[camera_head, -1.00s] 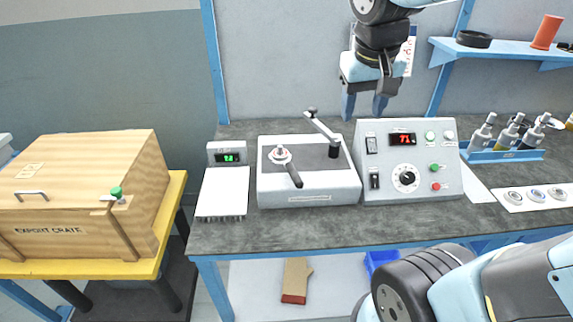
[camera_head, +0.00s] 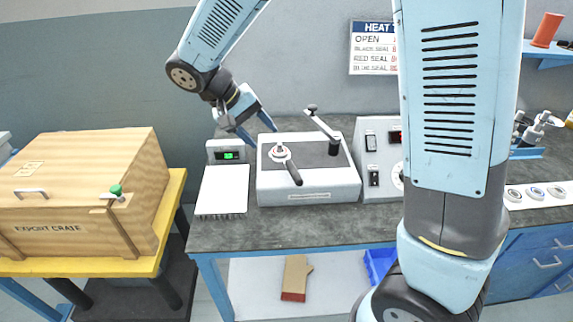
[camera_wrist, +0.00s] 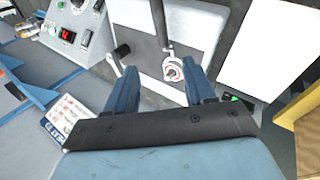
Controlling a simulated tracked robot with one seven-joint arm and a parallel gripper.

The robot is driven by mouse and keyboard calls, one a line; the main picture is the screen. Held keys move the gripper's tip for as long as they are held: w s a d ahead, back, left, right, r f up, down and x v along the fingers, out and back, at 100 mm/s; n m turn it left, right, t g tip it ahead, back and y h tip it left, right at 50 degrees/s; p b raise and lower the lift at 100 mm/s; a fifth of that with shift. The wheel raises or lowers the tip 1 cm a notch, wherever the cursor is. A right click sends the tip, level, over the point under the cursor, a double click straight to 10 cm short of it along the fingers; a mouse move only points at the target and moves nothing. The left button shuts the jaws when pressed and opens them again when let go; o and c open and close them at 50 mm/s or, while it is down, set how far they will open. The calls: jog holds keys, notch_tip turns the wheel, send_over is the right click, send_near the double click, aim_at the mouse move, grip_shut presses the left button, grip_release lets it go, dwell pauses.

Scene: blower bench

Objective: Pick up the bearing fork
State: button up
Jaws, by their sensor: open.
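What looks like the bearing fork (camera_head: 293,169) is a dark handle with a pale, red-marked ring at one end. It lies on the dark top of a grey fixture (camera_head: 330,187) on the bench. In the wrist view its ring (camera_wrist: 173,70) shows between and just beyond my fingertips, with the dark handle running up. My gripper (camera_head: 262,137) is open and empty, tilted, above and behind the fixture's left side. Its two blue fingers also show in the wrist view (camera_wrist: 160,72). They appear apart from the fork; the exact gap is unclear.
A crank lever (camera_head: 322,126) stands at the fixture's back right. A control box (camera_head: 373,145) sits to the right, partly behind my arm. A white scale (camera_head: 222,190) with a green display stands left. A wooden crate (camera_head: 85,190) is farther left. The bench front is clear.

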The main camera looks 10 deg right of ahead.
aim_at(288, 164)
jog(key=x, duration=1.4)
jog(key=shift+w+a, duration=0.1)
jog(key=shift+a, duration=0.1)
grip_shut()
dwell(0.3)
